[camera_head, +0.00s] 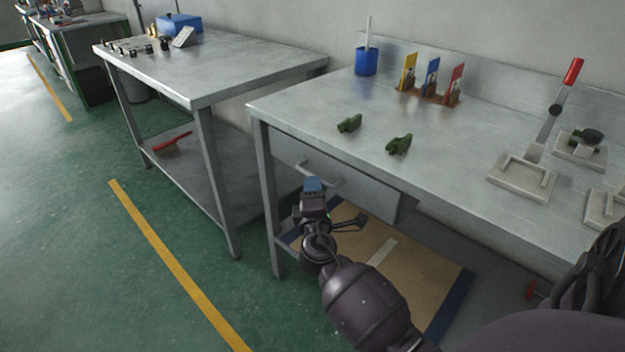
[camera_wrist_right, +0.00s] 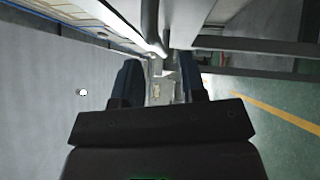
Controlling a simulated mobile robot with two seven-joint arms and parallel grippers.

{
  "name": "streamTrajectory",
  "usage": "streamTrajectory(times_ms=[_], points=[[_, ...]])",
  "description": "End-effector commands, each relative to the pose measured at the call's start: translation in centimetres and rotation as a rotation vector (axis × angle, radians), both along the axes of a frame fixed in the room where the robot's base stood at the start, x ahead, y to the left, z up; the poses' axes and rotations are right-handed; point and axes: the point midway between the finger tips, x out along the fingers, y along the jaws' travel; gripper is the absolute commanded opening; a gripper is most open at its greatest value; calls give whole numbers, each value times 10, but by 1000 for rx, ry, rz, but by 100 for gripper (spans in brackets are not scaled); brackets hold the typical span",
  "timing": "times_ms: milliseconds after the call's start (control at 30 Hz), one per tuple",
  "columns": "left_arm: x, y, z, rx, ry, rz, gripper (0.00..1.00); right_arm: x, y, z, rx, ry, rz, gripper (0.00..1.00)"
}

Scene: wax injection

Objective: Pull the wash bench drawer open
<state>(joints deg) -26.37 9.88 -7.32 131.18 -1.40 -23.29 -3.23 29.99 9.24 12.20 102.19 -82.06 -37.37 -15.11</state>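The wash bench (camera_head: 330,105) is a grey metal table on the right in the head view. Its grey drawer (camera_head: 365,190) hangs under the top at the left end, its front about level with the bench edge, seemingly closed. A bar handle (camera_head: 322,176) runs across the drawer front. My right gripper (camera_head: 313,184) is at the handle's left part, its blue fingertips overlapping it in the picture. In the right wrist view the gripper (camera_wrist_right: 160,85) has its fingers apart, with a pale bar end (camera_wrist_right: 166,62) just beyond the gap. Contact cannot be told. My left gripper is not in view.
On the bench stand a blue cup (camera_head: 366,62), coloured cards (camera_head: 431,78), two green parts (camera_head: 398,144) and a red-handled press (camera_head: 560,90). A brown board (camera_head: 405,275) lies below the drawer. Another metal table (camera_head: 215,72) stands left; green floor in front is clear.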

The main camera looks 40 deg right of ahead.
Motion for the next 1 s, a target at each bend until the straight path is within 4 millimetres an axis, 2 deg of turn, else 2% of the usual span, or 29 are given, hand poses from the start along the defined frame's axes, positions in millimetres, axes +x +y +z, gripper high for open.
streamTrajectory(times_ms=[233, 633, 667, 900, 1000], points=[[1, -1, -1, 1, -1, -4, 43, 22, -19, 3, 1, 1, 0, 38], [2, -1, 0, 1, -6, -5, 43, 28, -23, 5, 1, 0, 0, 38], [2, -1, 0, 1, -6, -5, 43, 28, -23, 5, 1, 0, 0, 37], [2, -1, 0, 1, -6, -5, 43, 27, -23, 5, 1, 0, 0, 0], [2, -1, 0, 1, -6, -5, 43, 27, -23, 5, 1, 0, 0, 0]])
